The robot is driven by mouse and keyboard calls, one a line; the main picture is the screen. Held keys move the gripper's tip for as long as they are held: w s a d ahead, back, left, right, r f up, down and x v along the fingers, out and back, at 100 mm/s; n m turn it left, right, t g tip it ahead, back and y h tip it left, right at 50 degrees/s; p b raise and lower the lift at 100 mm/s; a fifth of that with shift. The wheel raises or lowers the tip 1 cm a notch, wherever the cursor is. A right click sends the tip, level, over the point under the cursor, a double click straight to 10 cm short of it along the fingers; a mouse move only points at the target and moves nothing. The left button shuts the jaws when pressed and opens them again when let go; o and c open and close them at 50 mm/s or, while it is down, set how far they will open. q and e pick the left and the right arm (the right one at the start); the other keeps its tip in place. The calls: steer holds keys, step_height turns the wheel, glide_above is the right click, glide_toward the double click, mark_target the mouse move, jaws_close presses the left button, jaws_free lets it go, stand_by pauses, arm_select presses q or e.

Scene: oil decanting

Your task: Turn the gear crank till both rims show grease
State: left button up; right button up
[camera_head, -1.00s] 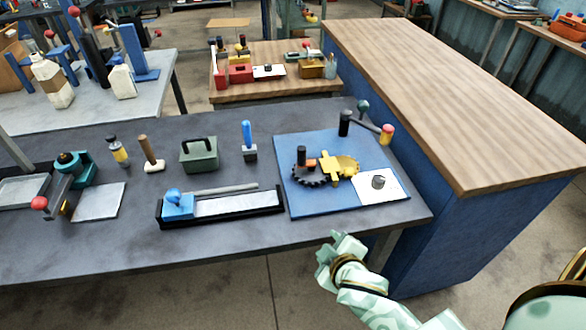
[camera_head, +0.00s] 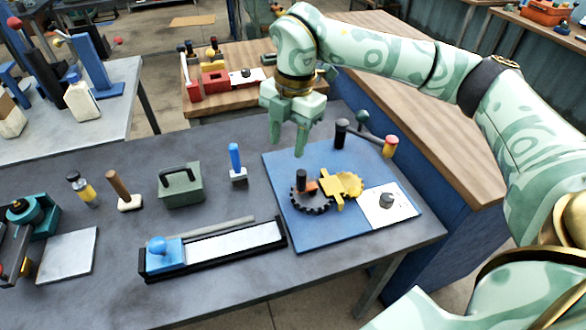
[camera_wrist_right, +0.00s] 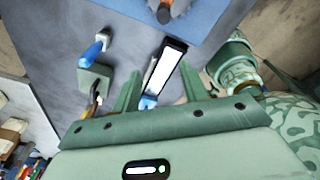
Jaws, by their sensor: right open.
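The gear crank is a black upright handle (camera_head: 301,180) on a dark toothed gear (camera_head: 311,204), with an orange piece beside it. The dark gear meets a yellow gear (camera_head: 349,184) under a yellow bar. All stand on a blue board (camera_head: 350,232). No grease can be made out on the rims. My right gripper (camera_head: 287,148) is open and empty, fingers down, above the board's far left corner and apart from the crank. In the right wrist view the black handle (camera_wrist_right: 164,14) shows at the top edge, beyond the open fingers. My left gripper is out of view.
A black post (camera_head: 341,132) and a red-yellow knob (camera_head: 390,146) stand at the board's back. A white plate (camera_head: 390,208) lies right of the gears. A blue-handled tool (camera_head: 235,160), a green box (camera_head: 181,187) and a long black tray (camera_head: 282,232) are to the left.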

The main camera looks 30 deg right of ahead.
mark_target(302, 172)
steer(key=d+r+m+h, duration=0.1)
steer(key=d+r+m, duration=0.1)
steer(key=d, duration=0.2)
steer(key=f+b, duration=0.1)
steer(key=f, duration=0.7)
steer(key=f+b, duration=0.2)
steer(key=f, duration=0.6)
steer(key=shift+w+a+f+b, duration=0.15)
steer(key=shift+w+f+b, duration=0.05)
steer(key=shift+b, duration=0.1)
jaws_close()
